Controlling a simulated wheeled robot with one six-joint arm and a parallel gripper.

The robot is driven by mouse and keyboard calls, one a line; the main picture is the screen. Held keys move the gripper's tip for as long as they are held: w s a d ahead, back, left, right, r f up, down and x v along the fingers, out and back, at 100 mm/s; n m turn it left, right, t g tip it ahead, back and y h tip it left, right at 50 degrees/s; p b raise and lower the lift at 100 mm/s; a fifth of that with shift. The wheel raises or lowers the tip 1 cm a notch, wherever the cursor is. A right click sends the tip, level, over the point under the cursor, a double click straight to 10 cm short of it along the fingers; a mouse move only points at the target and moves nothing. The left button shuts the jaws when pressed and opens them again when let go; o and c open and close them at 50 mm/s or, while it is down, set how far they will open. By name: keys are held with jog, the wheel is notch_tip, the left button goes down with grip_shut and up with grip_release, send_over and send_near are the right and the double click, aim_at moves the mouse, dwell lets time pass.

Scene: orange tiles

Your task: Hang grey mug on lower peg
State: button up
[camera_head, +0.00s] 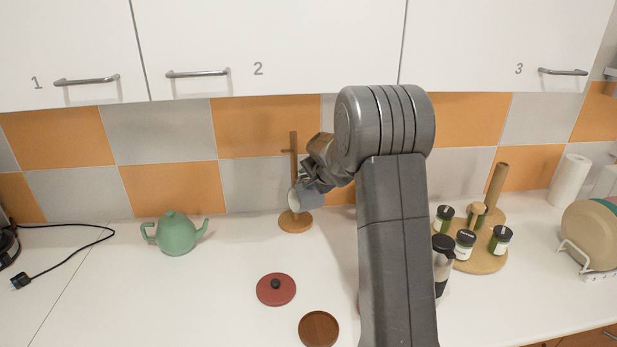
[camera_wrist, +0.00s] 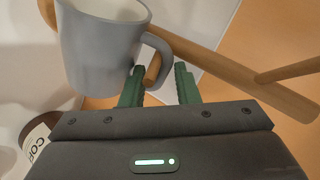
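The grey mug (camera_wrist: 92,52) fills the upper left of the wrist view, its handle (camera_wrist: 166,57) toward my gripper. A short wooden peg end (camera_wrist: 152,72) shows inside the handle loop, so the handle appears to be around the lower peg. My gripper (camera_wrist: 160,82) has its green fingers apart on either side of the handle, with a gap visible at the right finger. The wooden mug tree (camera_head: 294,145) stands by the tiled wall, its upper peg (camera_wrist: 290,70) bare. In the head view my gripper (camera_head: 309,190) partly hides the mug (camera_head: 297,199).
A green teapot (camera_head: 175,234) stands left of the tree's base (camera_head: 295,223). A red lid (camera_head: 276,289) and a brown disc (camera_head: 318,329) lie in front. Several jars stand on a round wooden holder (camera_head: 482,262) to the right. Wall cabinets (camera_head: 270,40) hang above.

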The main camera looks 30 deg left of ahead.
jog(key=shift+a+r, duration=0.1)
jog(key=shift+r, duration=0.2)
jog(key=shift+s+r, duration=0.1)
jog(key=shift+r, duration=0.05)
jog(key=b+v, duration=0.3)
jog(key=v, duration=1)
jog(key=shift+d+f, duration=0.2)
jog(key=shift+d, duration=0.2)
jog(key=p+x, duration=0.2)
jog(key=x, duration=1.1)
jog(key=shift+a+r+p, duration=0.1)
jog(key=shift+a+p, duration=0.1)
jog(key=shift+p, duration=0.2)
jog(key=shift+d, duration=0.1)
